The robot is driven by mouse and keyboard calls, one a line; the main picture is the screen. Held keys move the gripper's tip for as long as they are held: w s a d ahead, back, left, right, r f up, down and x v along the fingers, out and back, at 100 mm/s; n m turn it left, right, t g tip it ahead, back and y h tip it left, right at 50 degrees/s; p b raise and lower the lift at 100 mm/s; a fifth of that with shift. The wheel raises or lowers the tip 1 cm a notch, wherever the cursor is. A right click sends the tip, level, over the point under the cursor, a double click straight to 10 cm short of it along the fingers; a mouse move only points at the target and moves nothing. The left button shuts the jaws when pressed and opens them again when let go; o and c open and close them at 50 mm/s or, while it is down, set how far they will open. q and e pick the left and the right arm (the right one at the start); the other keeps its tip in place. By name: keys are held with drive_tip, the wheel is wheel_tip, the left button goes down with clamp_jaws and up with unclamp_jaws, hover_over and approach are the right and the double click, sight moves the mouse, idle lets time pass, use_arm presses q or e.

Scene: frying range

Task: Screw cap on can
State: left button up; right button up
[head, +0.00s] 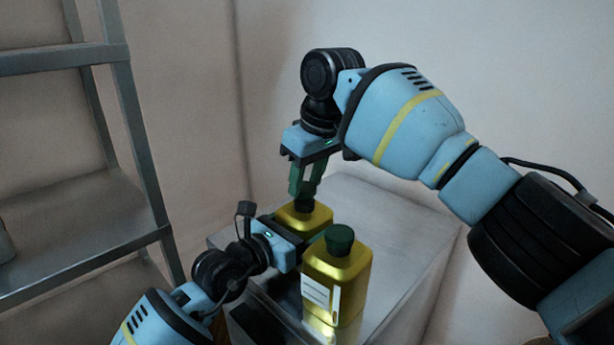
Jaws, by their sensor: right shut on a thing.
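Two yellow-gold cans stand on a grey metal box. The rear can (318,215) is partly hidden by my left gripper and the front can. A dark green cap (304,205) is at its top, under my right gripper (305,190), which points down and is shut on it. Whether the cap sits fully on the neck is too small to tell. My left gripper (304,243) reaches in from the left at the rear can's lower side; its fingers are mostly hidden. The front can (340,280) is upright, with a white label and a dark green cap (339,240) on top.
The grey metal box top (400,215) is clear to the right of the cans. A grey metal shelf rack (80,225) stands at the left. Plain walls close off the back and right.

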drive_tip(key=shift+f, duration=0.55)
use_arm(q)
drive_tip(key=c, duration=0.5)
use_arm(e)
drive_tip(key=m, duration=0.2)
drive_tip(key=m+h, duration=0.1)
drive_tip(key=m, duration=0.2)
drive_tip(key=shift+s+a+m+t, duration=0.15)
drive_tip(key=shift+a+m+t, duration=0.15)
drive_tip(key=shift+m, duration=0.1)
drive_tip(key=m+h, duration=0.1)
drive_tip(key=m, duration=0.4)
drive_tip(key=shift+a+h, duration=0.15)
drive_tip(key=shift+h, duration=0.25)
drive_tip(key=shift+m, duration=1.2)
drive_tip(key=o, duration=0.9)
drive_tip(key=shift+o, duration=0.2)
